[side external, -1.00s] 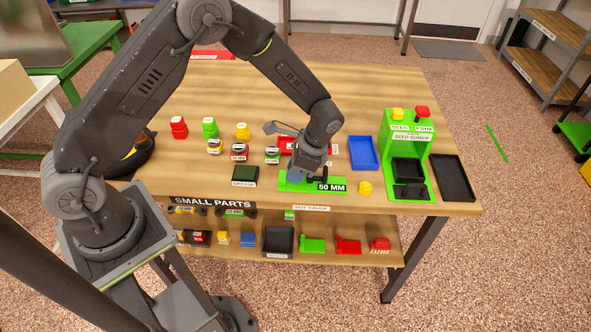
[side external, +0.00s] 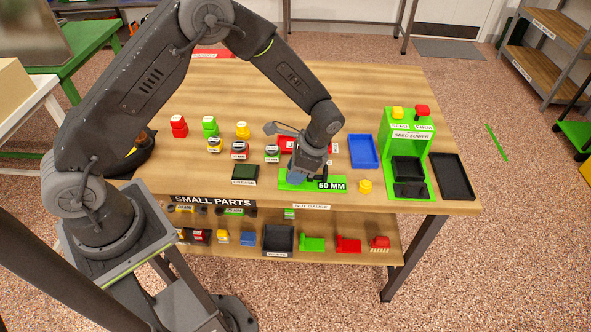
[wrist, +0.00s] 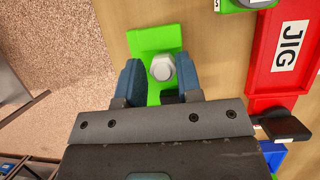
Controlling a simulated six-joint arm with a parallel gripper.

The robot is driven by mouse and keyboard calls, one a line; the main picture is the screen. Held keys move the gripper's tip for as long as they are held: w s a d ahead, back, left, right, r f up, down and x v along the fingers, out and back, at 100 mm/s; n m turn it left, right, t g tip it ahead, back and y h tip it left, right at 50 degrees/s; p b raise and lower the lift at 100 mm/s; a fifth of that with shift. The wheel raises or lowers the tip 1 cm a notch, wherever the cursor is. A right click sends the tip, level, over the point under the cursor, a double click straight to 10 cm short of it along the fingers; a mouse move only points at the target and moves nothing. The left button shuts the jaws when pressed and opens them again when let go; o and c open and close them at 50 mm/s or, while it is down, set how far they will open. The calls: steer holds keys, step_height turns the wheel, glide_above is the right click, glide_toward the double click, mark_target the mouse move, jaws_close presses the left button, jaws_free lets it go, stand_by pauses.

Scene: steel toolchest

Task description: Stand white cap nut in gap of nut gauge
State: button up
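The white cap nut (wrist: 163,67) shows between my fingertips in the wrist view, its round cap facing the camera. My gripper (wrist: 162,70) has a blue finger close on either side of it and appears shut on it. The green nut gauge (wrist: 150,40) lies beneath. In the side view the gauge (side external: 290,187) lies flat near the table's front edge, with a "50 MM" label at its right. My gripper (side external: 304,178) is low over the gauge and hides the nut there. I cannot tell whether the nut touches the gauge.
A red jig (wrist: 285,55) lies close behind the gauge.

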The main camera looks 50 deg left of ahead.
steer(key=shift+w+a+r, duration=0.15)
steer(key=shift+a, duration=0.1)
steer(key=v, duration=1.2)
steer(key=s+a+r+n+t+h, duration=0.15)
steer(key=s+r, duration=0.25)
steer(key=r, duration=0.4)
steer(key=s+a+r+n+t, duration=0.1)
steer(key=s+r+n+t, duration=0.1)
steer(key=s, duration=0.4)
steer(key=s+a+r+n+t+h, duration=0.1)
steer(key=s+r+n+t, duration=0.2)
steer(key=s, duration=0.4)
steer(key=s+a+r+n+t, duration=0.1)
steer(key=s+r+n+t, duration=0.1)
steer(key=s+r, duration=0.2)
steer(key=s, duration=0.2)
steer(key=shift+s+t, duration=0.35)
